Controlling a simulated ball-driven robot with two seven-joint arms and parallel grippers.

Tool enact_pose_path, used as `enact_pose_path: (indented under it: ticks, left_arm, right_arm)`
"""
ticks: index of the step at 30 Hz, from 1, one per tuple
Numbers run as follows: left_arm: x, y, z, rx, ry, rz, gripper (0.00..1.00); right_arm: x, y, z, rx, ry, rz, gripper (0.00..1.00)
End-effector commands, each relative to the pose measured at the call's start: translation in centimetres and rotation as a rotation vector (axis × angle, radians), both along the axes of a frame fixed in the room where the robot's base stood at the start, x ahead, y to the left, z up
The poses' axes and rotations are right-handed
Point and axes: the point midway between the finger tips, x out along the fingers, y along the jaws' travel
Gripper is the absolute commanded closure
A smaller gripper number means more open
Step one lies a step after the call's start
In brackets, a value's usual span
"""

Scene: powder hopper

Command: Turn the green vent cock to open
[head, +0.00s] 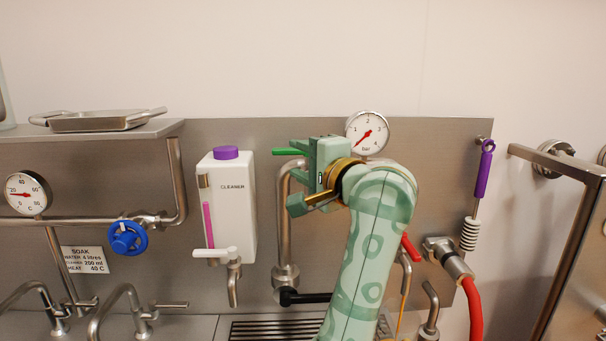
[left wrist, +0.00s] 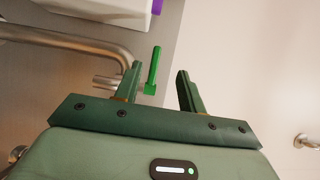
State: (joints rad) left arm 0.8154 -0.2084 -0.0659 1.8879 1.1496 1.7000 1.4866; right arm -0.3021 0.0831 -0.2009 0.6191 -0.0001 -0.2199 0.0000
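The green vent cock (head: 288,152) shows in the head view as a short green lever pointing left, beside the top of a bent steel pipe. My left gripper (head: 298,176) is at that pipe, just right of the lever, and hides the lever's right end. In the left wrist view the green vent cock (left wrist: 152,72) appears between the two spread fingers of my left gripper (left wrist: 158,82), nearer the left finger. The fingers are open, with a gap visible on both sides of the lever. I cannot tell whether anything touches. My right gripper is not in view.
A round bar gauge (head: 367,132) sits right behind my left wrist. A white cleaner dispenser (head: 235,205) hangs left of the pipe (head: 284,235). A black handle (head: 304,297) and a red lever (head: 411,248) are lower. A purple-handled brush (head: 485,170) hangs at right.

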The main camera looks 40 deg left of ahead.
Motion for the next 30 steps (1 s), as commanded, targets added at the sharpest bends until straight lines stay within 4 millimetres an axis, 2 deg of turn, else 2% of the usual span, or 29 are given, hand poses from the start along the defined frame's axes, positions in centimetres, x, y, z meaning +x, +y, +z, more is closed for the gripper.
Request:
enact_pose_path:
  ticks: [1, 5, 14, 15, 18, 24, 30]
  left_arm:
    - [0.1, 0.1, -0.6, 0.001, 0.002, 0.001, 0.6]
    - [0.4, 1.1, -0.4, 0.003, 0.003, 0.003, 0.6]
    - [2.0, 5.6, -0.2, 0.002, 0.002, 0.003, 0.6]
    - [2.2, 6.1, -0.6, 0.002, 0.0, 0.004, 0.6]
    - [2.7, 7.2, -0.8, 0.002, 0.002, 0.003, 0.6]
    - [3.1, 8.4, -0.6, 0.0, 0.001, 0.001, 0.6]
    - [3.1, 8.5, -0.4, 0.0, 0.002, 0.0, 0.6]
  right_arm:
    - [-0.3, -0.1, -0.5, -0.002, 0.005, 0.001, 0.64]
    - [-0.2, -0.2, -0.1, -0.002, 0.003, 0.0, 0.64]
    - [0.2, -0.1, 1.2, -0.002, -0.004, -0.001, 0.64]
    - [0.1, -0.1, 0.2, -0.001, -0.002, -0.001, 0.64]
    - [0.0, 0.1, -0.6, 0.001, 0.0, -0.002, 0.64]
    - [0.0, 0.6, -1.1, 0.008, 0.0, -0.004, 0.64]
    - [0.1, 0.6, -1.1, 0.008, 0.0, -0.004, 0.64]
